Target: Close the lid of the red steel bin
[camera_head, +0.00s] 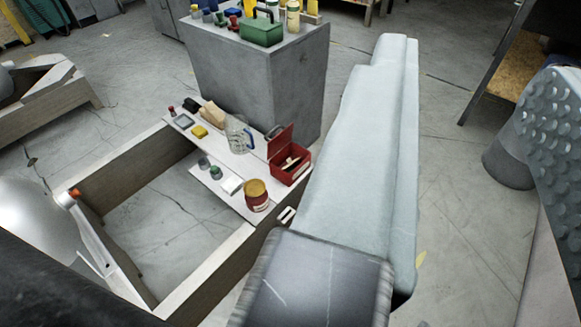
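The red steel bin (290,173) is a small box standing on a pale plank toward the middle of the view. Light-coloured items show inside the bin. I cannot make out my gripper anywhere in this view, so its distance from the bin and its opening do not show.
A red jar with a yellow lid (256,195) and a glass jug (238,134) stand near the bin. A grey block (240,85) with a green toolbox (262,29) rises behind. A long pale padded form (365,160) lies to the right.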

